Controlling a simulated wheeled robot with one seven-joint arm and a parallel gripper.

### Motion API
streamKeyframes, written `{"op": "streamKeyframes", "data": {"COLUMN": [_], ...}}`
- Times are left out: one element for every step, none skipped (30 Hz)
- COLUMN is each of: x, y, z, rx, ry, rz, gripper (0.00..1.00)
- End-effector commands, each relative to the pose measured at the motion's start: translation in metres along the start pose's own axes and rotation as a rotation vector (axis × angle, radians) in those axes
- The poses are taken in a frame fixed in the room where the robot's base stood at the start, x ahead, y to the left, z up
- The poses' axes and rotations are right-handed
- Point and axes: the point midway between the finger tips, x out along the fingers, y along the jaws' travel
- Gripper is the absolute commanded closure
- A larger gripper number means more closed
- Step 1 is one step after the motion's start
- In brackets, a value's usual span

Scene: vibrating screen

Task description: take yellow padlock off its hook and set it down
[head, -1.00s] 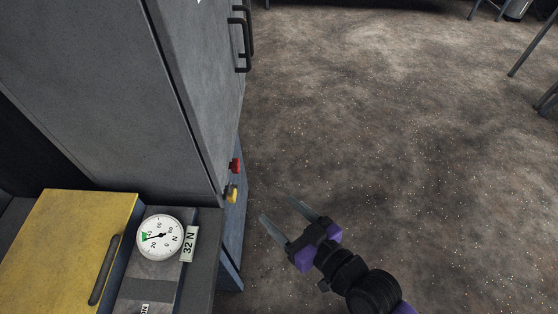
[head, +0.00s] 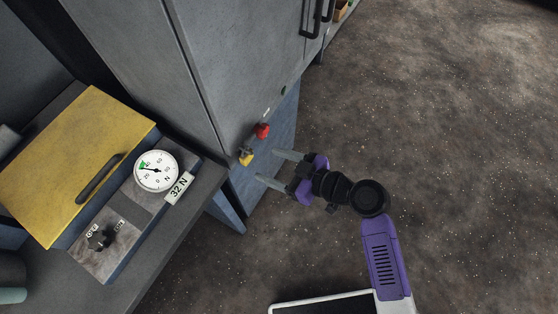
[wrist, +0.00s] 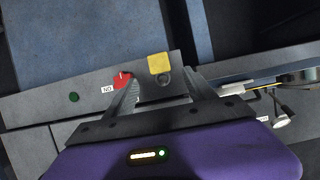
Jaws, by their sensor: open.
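The red item (wrist: 122,80) is close to the left finger there. My gripper (head: 272,168) is open and empty, its fingers pointing at the cabinet side, a short way right of the yellow padlock. The hook itself is not clearly visible.
A bench at left carries a yellow lid (head: 70,150) with a dark handle, a round dial gauge (head: 156,171), a "32 N" label (head: 179,188) and a black knob (head: 100,239). The cabinet (head: 190,60) stands behind. Open floor lies to the right.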

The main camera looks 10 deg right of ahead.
Motion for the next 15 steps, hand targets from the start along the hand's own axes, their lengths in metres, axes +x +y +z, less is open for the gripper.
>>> {"op": "streamKeyframes", "data": {"x": [0.002, 0.003, 0.006, 0.009, 0.013, 0.018, 0.022, 0.026, 0.033, 0.037, 0.042, 0.048, 0.052, 0.056, 0.061], "y": [0.000, 0.000, 0.000, 0.000, 0.000, 0.000, 0.000, 0.000, 0.000, 0.000, 0.000, 0.000, 0.000, 0.000, 0.001], "z": [0.000, -0.001, -0.001, -0.001, -0.001, -0.001, -0.002, -0.002, -0.001, -0.002, -0.002, -0.001, -0.001, -0.001, -0.001], "rx": [-0.008, -0.011, -0.012, -0.012, -0.012, -0.011, -0.012, -0.012, -0.011, -0.012, -0.012, -0.012, -0.012, -0.012, -0.011], "ry": [0.000, 0.000, 0.000, -0.001, -0.001, -0.001, -0.001, -0.001, -0.001, -0.001, -0.001, -0.001, -0.002, -0.001, -0.001], "rz": [-0.001, 0.000, -0.001, -0.002, -0.002, -0.001, -0.001, -0.001, 0.000, -0.001, 0.000, 0.000, 0.000, 0.001, 0.000], "gripper": [0.36, 0.36, 0.36, 0.36, 0.36, 0.36, 0.36, 0.36, 0.36, 0.36, 0.36, 0.36, 0.36, 0.36, 0.36]}}
